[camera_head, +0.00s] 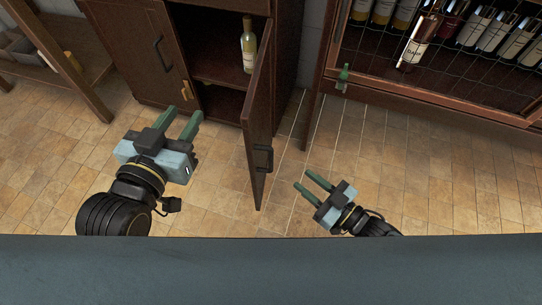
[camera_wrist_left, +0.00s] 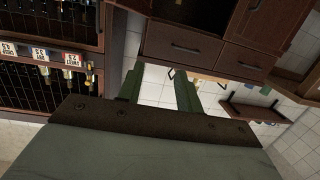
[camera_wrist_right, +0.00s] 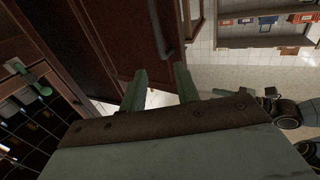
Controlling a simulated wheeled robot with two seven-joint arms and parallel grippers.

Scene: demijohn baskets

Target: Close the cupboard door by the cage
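The cupboard (camera_head: 212,27) stands at the top centre in the head view. Its right door (camera_head: 258,115) by the cage is swung wide open toward me, with a dark handle (camera_head: 263,158) on its right face. The cage (camera_head: 395,65) is a mesh-fronted bottle rack to the right. My right gripper (camera_head: 304,180) is open and empty, right of the door's free edge and apart from it. A dark wood panel with a handle (camera_wrist_right: 160,30), likely this door, shows beyond its fingers. My left gripper (camera_head: 184,114) is open and empty, left of the door, before the cupboard's shut left door (camera_head: 150,45).
A bottle (camera_head: 248,48) stands on the cupboard shelf beside the open door. A small green-topped item (camera_head: 344,76) is at the cage's left post. A wooden shelf unit (camera_head: 85,90) stands at the left. The tiled floor (camera_head: 225,190) around the door is clear.

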